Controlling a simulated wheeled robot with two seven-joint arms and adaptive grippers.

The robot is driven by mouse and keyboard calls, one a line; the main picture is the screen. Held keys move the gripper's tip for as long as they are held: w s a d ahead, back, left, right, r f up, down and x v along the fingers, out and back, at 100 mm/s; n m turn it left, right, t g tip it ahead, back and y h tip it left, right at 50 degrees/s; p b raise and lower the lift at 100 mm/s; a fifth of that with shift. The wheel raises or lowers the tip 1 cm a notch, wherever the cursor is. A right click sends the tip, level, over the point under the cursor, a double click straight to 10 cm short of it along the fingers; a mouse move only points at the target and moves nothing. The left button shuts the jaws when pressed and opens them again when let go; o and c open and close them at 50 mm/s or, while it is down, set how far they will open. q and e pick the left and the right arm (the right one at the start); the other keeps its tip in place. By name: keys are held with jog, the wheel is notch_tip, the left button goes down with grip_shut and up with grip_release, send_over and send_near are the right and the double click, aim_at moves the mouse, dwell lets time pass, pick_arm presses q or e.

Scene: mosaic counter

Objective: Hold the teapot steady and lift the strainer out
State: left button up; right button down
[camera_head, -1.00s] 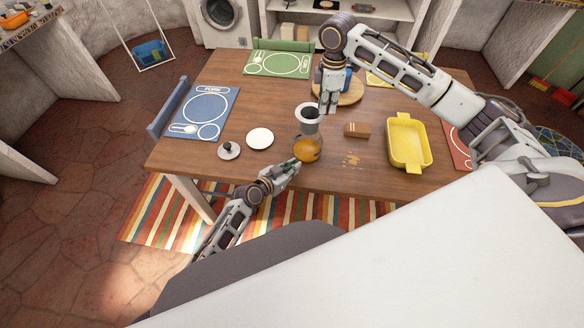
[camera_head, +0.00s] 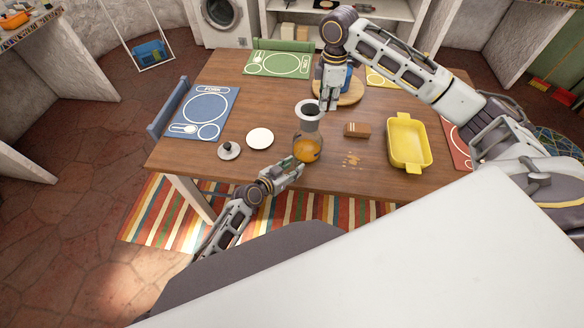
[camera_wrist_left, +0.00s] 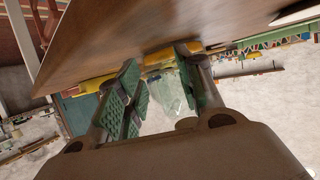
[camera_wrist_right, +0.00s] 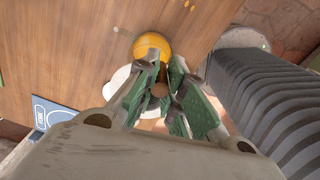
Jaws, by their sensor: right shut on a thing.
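The glass teapot (camera_head: 307,149) with orange tea stands near the table's front edge. The white-rimmed strainer (camera_head: 309,122) with a dark opening is upright at the top of the teapot; I cannot tell how much of it is inside. My left gripper (camera_head: 297,167) is low beside the teapot. In the left wrist view its fingers (camera_wrist_left: 160,85) are apart, with clear glass (camera_wrist_left: 169,92) between or beyond them; contact is unclear.
A round lid with a dark knob (camera_head: 228,151) and a white plate (camera_head: 260,138) lie left of the teapot. A brown box (camera_head: 357,130), crumbs (camera_head: 351,160) and a yellow dish (camera_head: 394,148) are to the right. A board with a blue item (camera_head: 351,97) stands behind.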

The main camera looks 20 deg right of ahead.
pick_arm(q)
jog(key=shift+a, duration=0.1)
jog(key=v, duration=1.1)
jog(key=shift+s+a+r, duration=0.15)
jog(key=shift+s+a, duration=0.1)
jog(key=shift+a, duration=0.05)
dwell(0.4)
jog(key=shift+a, duration=0.1)
dwell(0.6)
